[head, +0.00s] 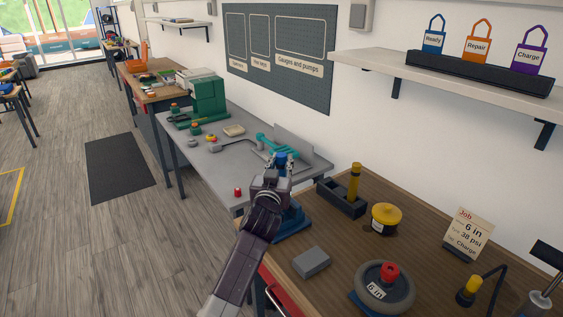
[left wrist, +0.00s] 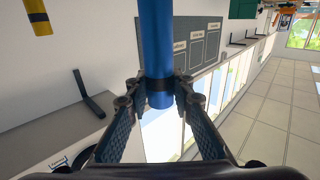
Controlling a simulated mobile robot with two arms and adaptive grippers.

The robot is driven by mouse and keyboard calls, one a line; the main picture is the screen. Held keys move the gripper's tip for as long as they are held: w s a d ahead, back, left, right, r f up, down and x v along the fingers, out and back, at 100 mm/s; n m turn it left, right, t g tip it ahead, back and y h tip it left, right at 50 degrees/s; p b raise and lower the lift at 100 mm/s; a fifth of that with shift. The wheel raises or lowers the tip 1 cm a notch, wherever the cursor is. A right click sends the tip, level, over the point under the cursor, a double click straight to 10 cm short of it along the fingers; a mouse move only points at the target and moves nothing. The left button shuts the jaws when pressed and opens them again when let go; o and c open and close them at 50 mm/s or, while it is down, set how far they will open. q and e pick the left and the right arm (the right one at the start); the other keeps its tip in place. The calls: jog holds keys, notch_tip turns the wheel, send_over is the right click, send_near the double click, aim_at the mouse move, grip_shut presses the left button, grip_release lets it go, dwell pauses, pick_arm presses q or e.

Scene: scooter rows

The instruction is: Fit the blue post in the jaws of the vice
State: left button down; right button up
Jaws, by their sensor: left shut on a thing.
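My left gripper (head: 279,170) is shut on the blue post. In the head view only a short blue piece of the post (head: 281,157) shows between the fingers. In the left wrist view the post (left wrist: 156,45) runs up out of the picture from between the two fingertips (left wrist: 160,92). A blue vice (head: 294,226) seems to stand on the near corner of the wooden bench, just below and behind my gripper. My arm hides most of it, and its jaws cannot be made out. My right gripper is not in view.
The wooden bench (head: 345,255) holds a dark block with a yellow post (head: 354,178), a yellow-lidded pot (head: 386,218), a grey block (head: 311,262), a wheel (head: 386,288) and a job card (head: 466,232). A grey table (head: 215,165) with a teal tool (head: 272,145) adjoins it.

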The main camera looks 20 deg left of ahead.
pick_arm(q)
jog(key=shift+f+b, duration=1.65)
jog(key=shift+f, duration=0.4)
jog(key=c, duration=1.6)
grip_release()
send_near(281, 173)
jog(key=f, duration=0.1)
jog(key=shift+s+f, duration=0.2)
jog(key=shift+s, duration=0.05)
